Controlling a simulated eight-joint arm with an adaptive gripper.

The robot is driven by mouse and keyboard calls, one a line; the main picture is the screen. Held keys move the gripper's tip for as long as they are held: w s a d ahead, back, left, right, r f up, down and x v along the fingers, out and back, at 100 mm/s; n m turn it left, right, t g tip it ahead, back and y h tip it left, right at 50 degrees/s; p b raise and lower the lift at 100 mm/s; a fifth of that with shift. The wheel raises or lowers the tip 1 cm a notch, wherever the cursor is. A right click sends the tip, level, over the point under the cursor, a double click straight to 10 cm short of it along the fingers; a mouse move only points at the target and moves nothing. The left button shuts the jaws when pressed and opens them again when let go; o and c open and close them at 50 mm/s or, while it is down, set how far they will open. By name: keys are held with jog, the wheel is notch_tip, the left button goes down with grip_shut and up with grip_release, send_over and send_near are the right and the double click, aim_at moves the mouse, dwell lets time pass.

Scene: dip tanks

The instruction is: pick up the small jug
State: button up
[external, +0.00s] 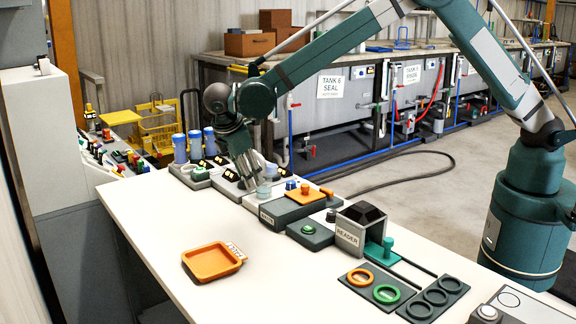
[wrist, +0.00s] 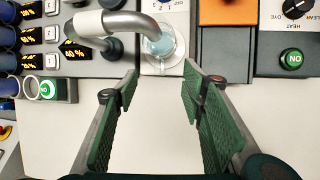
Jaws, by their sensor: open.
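A small clear jug with pale blue liquid (external: 264,191) stands on the station at the back edge of the white bench. In the wrist view the jug (wrist: 158,46) sits under a grey curved spout (wrist: 115,22), which partly covers it. My gripper (external: 250,172) is close to the jug and points down at the station. In the wrist view my gripper (wrist: 160,88) is open, and its two green pads have nothing between them. The jug lies beyond the fingertips, roughly centred between them.
An orange tray (external: 212,262) lies on the clear front of the bench. A control box with an orange top (external: 305,198) and the reader (external: 361,227) stand right of the jug. Several blue-topped dispensers (external: 195,146) stand left. Ring holders (external: 387,294) lie at front right.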

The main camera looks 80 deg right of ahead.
aim_at(259, 188)
jog(key=shift+x, duration=2.6)
jog(key=shift+w, duration=0.15)
grip_shut()
